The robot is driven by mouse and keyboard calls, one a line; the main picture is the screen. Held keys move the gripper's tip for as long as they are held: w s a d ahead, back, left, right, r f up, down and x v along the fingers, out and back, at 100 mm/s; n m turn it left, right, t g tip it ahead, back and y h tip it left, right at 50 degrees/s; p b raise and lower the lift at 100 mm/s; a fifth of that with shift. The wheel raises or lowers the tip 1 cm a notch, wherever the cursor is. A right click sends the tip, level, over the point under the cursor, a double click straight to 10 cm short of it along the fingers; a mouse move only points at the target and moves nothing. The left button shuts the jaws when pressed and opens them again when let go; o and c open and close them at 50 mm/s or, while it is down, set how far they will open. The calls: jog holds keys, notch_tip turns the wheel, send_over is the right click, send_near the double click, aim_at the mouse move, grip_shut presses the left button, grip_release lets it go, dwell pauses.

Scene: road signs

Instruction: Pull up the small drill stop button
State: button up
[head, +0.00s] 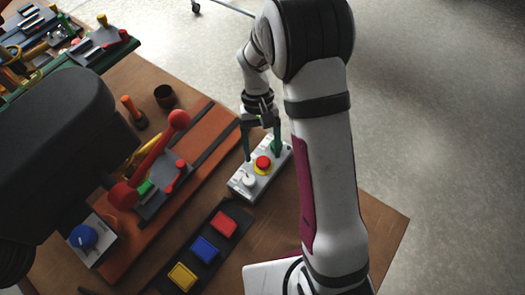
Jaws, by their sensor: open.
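The red stop button (263,162) with a yellow surround sits on a small light-grey control box (240,189) on the wooden table, in the head view. A white knob (249,181) is on the same box, nearer the camera. My gripper (262,156) points down over the far end of the box. Its two green fingers are spread apart, one on the left and one on the right of the red button. It is open. I cannot tell whether the fingers touch the box.
A strip with red, blue and yellow square buttons (205,249) lies in front of the box. A red-handled lever (150,160) on an orange board stands to the left, with a blue knob (84,236) on a box. A dark cup (165,96) is behind.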

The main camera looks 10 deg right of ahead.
jog(key=shift+x, duration=0.9)
